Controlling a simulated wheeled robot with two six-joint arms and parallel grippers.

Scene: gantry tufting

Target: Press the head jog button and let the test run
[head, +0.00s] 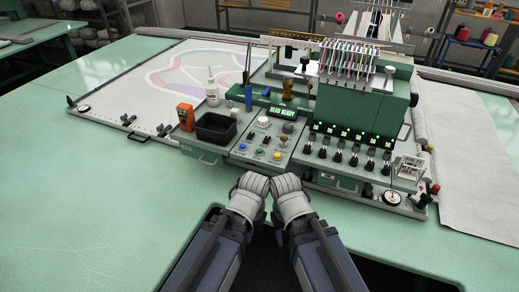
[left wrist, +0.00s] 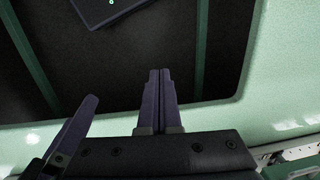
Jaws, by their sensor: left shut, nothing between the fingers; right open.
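The green control panel (head: 232,147) stands on the table ahead of my arms. Its lit display (head: 283,113) reads "HEAD READY". The labels are too small to tell which is the head jog button. My left gripper (head: 252,183) and right gripper (head: 287,184) are side by side just in front of the panel, apart from the buttons. The left wrist view shows the left fingers (left wrist: 160,98) closed together and empty.
A black bin (head: 215,128), an orange device (head: 186,117) and a white bottle (head: 212,87) stand left of the panel. A green tufting head (head: 358,108) with threads and a row of black knobs stands right. The table (head: 90,190) is clear at front left.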

